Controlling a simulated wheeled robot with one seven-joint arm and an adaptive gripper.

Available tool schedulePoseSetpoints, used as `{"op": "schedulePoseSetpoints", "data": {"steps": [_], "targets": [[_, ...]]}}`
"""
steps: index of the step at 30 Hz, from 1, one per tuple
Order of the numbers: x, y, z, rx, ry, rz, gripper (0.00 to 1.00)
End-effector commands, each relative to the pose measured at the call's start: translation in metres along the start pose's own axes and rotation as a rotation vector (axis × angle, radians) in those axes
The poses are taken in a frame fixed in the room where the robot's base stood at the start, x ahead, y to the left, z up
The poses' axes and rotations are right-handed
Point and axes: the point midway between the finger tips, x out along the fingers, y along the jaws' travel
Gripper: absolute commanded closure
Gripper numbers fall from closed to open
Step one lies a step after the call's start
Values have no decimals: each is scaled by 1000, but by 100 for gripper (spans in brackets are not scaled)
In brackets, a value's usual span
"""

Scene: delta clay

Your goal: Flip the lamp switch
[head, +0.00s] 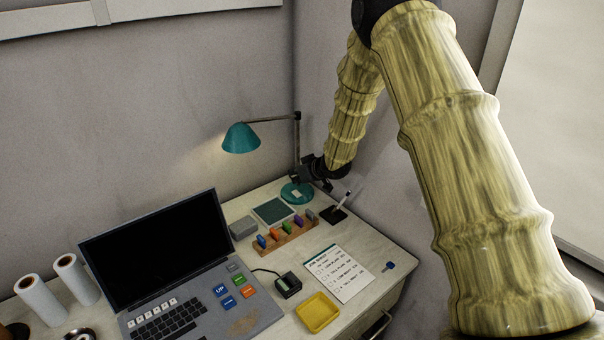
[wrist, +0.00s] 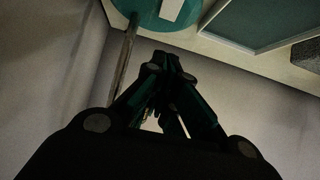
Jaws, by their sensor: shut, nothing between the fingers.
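The teal lamp (head: 241,138) stands at the table's back right corner, its shade hanging left from a thin arm and a glow showing on the wall beside it. Its round teal base (head: 298,198) carries a small pale switch (head: 295,194). The base (wrist: 145,12) and the pale switch (wrist: 172,9) also show at the top of the wrist view, cut by the edge. My gripper (head: 299,179) is shut and empty, close to the base beside the lamp post. In the wrist view my gripper (wrist: 168,58) points toward the switch; whether it touches cannot be told.
A teal-topped pad (head: 273,210), a rack of coloured pegs (head: 287,238) and a pen in a dark holder (head: 335,214) stand near the lamp base. The laptop (head: 160,250) fills the left front. Walls close in behind the corner.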

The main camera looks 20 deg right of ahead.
Motion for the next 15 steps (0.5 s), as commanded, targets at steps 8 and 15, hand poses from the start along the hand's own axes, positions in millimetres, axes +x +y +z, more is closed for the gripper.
{"op": "schedulePoseSetpoints", "data": {"steps": [8, 15], "targets": [[29, -1, 17, 1, -2, -1, 100], [39, 0, 27, 1, 0, 0, 100]]}}
